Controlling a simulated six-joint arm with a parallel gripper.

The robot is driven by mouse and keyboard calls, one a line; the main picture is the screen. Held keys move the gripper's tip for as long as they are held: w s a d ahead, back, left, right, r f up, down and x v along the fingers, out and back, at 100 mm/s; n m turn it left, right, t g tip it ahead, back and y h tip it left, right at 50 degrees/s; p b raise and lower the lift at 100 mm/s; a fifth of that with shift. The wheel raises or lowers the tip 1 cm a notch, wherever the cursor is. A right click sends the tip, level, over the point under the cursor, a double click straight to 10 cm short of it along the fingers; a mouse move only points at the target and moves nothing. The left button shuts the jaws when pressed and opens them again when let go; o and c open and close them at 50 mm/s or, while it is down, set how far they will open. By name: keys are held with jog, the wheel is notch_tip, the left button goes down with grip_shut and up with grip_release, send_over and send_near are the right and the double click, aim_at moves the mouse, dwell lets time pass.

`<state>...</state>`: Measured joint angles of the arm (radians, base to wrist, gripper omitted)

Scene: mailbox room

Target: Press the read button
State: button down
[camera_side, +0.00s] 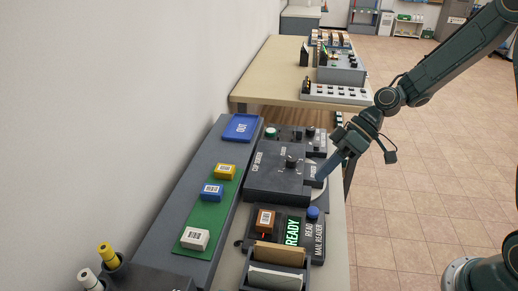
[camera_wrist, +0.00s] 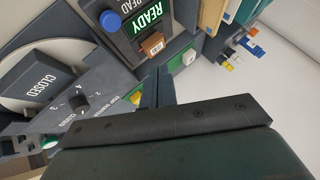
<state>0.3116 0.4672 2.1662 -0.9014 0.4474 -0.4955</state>
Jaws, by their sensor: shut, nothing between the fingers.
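The mail reader (camera_side: 319,245) lies on the near bench, with a round blue read button (camera_side: 313,212) at its upper right corner and a display glowing READY in green. The button also shows in the wrist view (camera_wrist: 110,21), at the top left beside the READY display (camera_wrist: 143,18). A brown block with a label (camera_side: 265,219) sits on the reader, left of the display. My gripper (camera_side: 321,179) is shut and empty, pointing down above the right side of the dark cup sorter, beyond the button and apart from it. Its shut fingers also show in the wrist view (camera_wrist: 157,74).
The cup sorter box (camera_side: 272,178) with a knob stands behind the reader. Left are a green mat (camera_side: 205,225) with yellow, blue and white blocks and a blue OUT tray (camera_side: 240,128). Slotted holders (camera_side: 275,277) stand at the front. Another equipment table (camera_side: 262,75) is behind.

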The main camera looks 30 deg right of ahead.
aim_at(317, 209)
jog(key=shift+f, duration=0.2)
dwell(0.4)
jog(key=shift+f, duration=4.25)
jog(key=shift+f, duration=0.9)
jog(key=shift+r, duration=0.9)
jog(key=shift+r, duration=0.15)
jog(key=shift+r, duration=2.4)
